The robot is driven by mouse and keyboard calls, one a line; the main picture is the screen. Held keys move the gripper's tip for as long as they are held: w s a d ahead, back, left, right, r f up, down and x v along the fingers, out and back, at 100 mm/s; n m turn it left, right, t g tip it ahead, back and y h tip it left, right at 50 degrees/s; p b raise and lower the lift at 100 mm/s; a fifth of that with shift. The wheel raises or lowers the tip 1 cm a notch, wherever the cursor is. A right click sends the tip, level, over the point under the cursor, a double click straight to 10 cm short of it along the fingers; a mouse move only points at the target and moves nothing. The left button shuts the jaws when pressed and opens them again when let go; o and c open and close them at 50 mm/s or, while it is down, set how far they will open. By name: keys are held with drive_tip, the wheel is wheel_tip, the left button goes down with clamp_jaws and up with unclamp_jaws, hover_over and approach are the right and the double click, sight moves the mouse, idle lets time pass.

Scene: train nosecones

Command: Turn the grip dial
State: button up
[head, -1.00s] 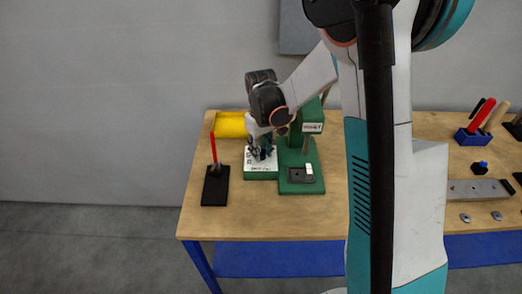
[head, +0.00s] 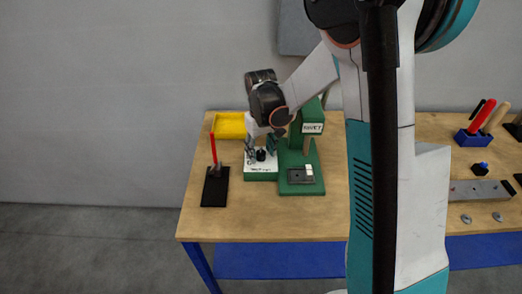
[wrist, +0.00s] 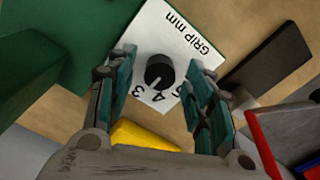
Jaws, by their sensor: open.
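The grip dial is a black round knob (wrist: 159,70) on a white plate (wrist: 178,30) printed "GRIP mm". In the wrist view a pale mark on the knob points down-left, towards the numerals 3 and 4. In the head view the knob (head: 260,155) stands on the white-topped green box (head: 262,176). My gripper (wrist: 162,78) is open, with one finger on each side of the knob and clear gaps between. In the head view my gripper (head: 261,146) is above the box; whether the fingertips reach knob height is unclear.
A green press-like stand (head: 312,155) labelled "RIVET" is right of the box. A yellow tray (head: 230,126) is behind. A black block (head: 215,190) with an upright red-handled tool (head: 213,148) is left. Table front is clear.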

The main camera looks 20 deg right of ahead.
sight(262, 155)
wheel_tip(262, 155, up, 12)
idle(0.5)
drive_tip(key=shift+f, duration=0.1)
drive_tip(key=s+r+t+b, duration=0.1)
drive_tip(key=s+r+t, duration=0.1)
drive_tip(key=s, duration=0.9)
drive_tip(key=s+r+m+t+b, duration=0.1)
drive_tip(key=s+t, duration=0.4)
drive_tip(key=s, duration=0.7)
drive_tip(key=shift+r+m, duration=0.3)
drive_tip(key=shift+r, duration=0.45)
